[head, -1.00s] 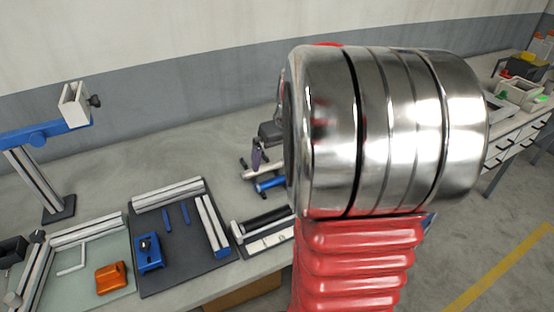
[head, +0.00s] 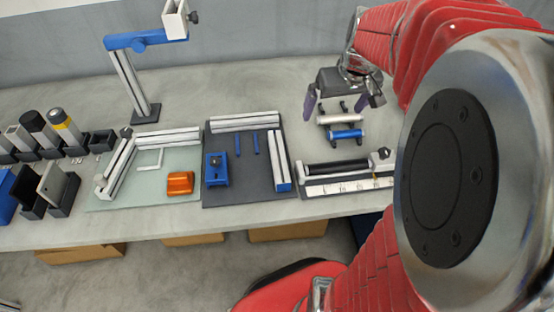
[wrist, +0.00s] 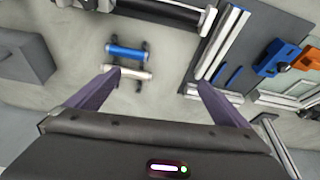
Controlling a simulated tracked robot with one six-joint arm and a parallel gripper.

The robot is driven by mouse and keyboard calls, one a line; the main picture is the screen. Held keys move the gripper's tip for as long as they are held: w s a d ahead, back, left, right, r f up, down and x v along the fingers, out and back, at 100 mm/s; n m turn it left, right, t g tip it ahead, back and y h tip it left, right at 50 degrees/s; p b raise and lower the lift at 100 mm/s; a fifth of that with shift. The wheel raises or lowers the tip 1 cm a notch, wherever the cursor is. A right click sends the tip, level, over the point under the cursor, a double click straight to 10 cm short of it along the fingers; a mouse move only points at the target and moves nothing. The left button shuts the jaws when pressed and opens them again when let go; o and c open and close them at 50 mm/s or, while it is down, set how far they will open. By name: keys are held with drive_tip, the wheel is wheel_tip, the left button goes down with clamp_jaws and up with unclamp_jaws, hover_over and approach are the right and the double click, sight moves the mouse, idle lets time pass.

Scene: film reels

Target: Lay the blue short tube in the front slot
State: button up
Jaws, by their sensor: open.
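The blue short tube (head: 345,134) lies across a small dark rack on the right of the bench. A white tube (head: 340,119) lies parallel behind it. In the wrist view the blue tube (wrist: 126,52) is beyond the white tube (wrist: 128,71). My gripper (head: 335,113) is open and empty, above and behind the rack. In the wrist view my gripper (wrist: 159,77) has its purple fingers wide apart, with both tubes toward the left finger. I cannot tell which place is the front slot.
A long fixture with a black roller and white scale (head: 350,184) stands in front of the rack. A dark mat (head: 238,193) with rails and a blue block lies left of it. Farther left are a pale mat (head: 120,203), an orange block (head: 180,183) and a blue-armed stand (head: 127,80).

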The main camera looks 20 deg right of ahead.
drive_tip(key=s+a+r, duration=0.1)
drive_tip(key=s+a, duration=0.3)
drive_tip(key=a, duration=0.3)
drive_tip(key=s+a+n+t, duration=0.1)
drive_tip(key=s+a, duration=0.3)
drive_tip(key=a, duration=0.3)
drive_tip(key=s+a+r+n+y, duration=0.1)
drive_tip(key=s+a, duration=0.3)
drive_tip(key=a, duration=0.3)
drive_tip(key=shift+s+a+r+t, duration=0.2)
drive_tip(key=shift+a+r+t, duration=0.1)
drive_tip(key=shift+r+t, duration=0.1)
